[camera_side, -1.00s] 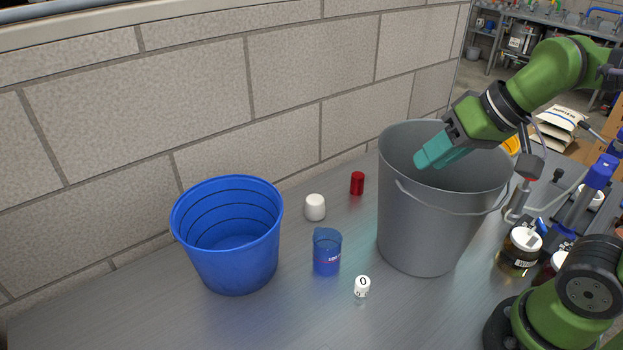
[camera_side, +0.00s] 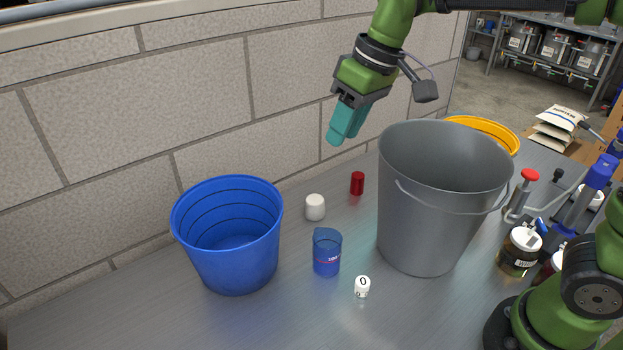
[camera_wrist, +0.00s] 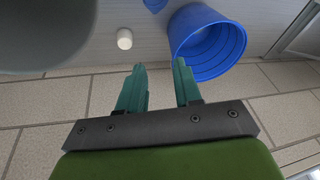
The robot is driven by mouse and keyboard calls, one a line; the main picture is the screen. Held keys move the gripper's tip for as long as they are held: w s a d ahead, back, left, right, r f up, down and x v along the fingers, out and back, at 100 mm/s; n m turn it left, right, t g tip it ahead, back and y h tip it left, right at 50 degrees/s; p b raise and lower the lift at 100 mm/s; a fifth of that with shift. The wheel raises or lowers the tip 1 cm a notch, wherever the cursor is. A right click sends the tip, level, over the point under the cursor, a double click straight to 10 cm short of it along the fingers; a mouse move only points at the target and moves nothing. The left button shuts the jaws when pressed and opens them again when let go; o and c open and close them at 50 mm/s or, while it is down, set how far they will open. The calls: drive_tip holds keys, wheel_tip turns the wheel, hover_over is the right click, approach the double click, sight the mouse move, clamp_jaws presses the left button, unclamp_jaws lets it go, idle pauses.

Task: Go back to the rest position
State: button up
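My gripper (camera_side: 342,130) has teal fingers and hangs in the air in the side view, left of the grey bucket and above the red cylinder, pointing down and slightly left. In the wrist view my gripper (camera_wrist: 159,67) shows its two fingers apart, with nothing between them. It is open and empty, and it touches nothing that I can see.
A grey bucket (camera_side: 425,230) stands right of a blue bucket (camera_side: 235,265). Between them are a white cap-like piece (camera_side: 315,207), a red cylinder (camera_side: 357,184), a blue beaker (camera_side: 327,255) and a white numbered piece (camera_side: 362,287). A block wall (camera_side: 210,90) rises behind.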

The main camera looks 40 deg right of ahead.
drive_tip(key=w+a+f+n+g+h, duration=0.1)
drive_tip(key=w+a+f+n, duration=0.2)
drive_tip(key=a+f, duration=0.2)
drive_tip(key=w+a+f+n+g+h, duration=0.1)
drive_tip(key=w+a+f, duration=0.3)
drive_tip(key=a, duration=0.6)
drive_tip(key=shift+w+a+f+n+g, duration=0.25)
drive_tip(key=shift+f+n+g, duration=0.4)
drive_tip(key=shift+n, duration=0.25)
